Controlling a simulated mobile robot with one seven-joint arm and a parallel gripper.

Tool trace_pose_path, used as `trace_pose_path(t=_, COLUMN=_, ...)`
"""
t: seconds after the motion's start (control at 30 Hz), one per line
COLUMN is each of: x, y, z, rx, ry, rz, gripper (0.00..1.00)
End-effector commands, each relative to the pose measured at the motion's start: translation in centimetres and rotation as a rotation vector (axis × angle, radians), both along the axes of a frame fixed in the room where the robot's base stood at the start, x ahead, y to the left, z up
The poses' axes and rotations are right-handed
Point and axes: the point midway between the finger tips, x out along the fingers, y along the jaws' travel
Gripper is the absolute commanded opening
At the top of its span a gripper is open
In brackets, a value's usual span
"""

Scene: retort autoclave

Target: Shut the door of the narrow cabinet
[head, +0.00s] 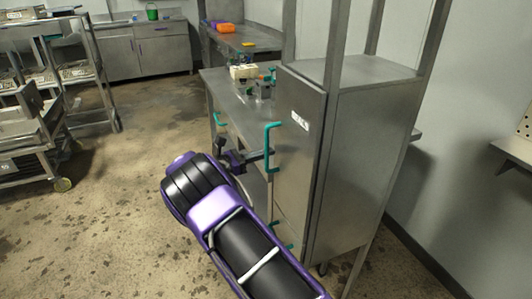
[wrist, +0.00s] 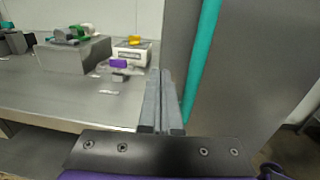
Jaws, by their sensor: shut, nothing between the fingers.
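The narrow cabinet (head: 365,150) is a tall grey metal box at the middle right in the head view. Its grey door (head: 298,165) carries a white label and a teal handle (head: 267,145). The door lies close along the cabinet front; I cannot tell for sure whether a small gap is left. My gripper (head: 268,153) is shut and empty, with its tips at the door's handle side. In the wrist view the fingers (wrist: 161,75) are together just left of the teal handle (wrist: 200,60), with the door (wrist: 255,60) behind it. Contact cannot be made out.
A steel bench (head: 222,82) with small devices stands left of the cabinet, behind my gripper; its top (wrist: 70,95) fills the wrist view's left. Wheeled racks (head: 90,75) stand at the far left. The floor (head: 110,220) between is clear. A wall shelf (head: 515,148) is at right.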

Motion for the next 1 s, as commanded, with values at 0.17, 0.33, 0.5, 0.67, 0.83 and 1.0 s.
trace_pose_path(t=0.17, x=-0.04, y=-0.07, z=-0.01, rx=0.000, ry=0.000, rz=0.009, gripper=0.00)
trace_pose_path(t=0.33, x=0.00, y=-0.21, z=-0.02, rx=-0.001, ry=0.000, rz=0.011, gripper=0.00)
trace_pose_path(t=0.5, x=0.03, y=-0.37, z=0.01, rx=-0.002, ry=-0.001, rz=0.010, gripper=0.00)
trace_pose_path(t=0.67, x=0.06, y=-0.49, z=0.02, rx=-0.003, ry=-0.001, rz=0.008, gripper=0.00)
trace_pose_path(t=0.83, x=0.01, y=-0.55, z=0.08, rx=-0.004, ry=-0.001, rz=0.006, gripper=0.00)
trace_pose_path(t=1.0, x=-0.33, y=-0.38, z=0.14, rx=-0.003, ry=0.000, rz=0.007, gripper=0.00)
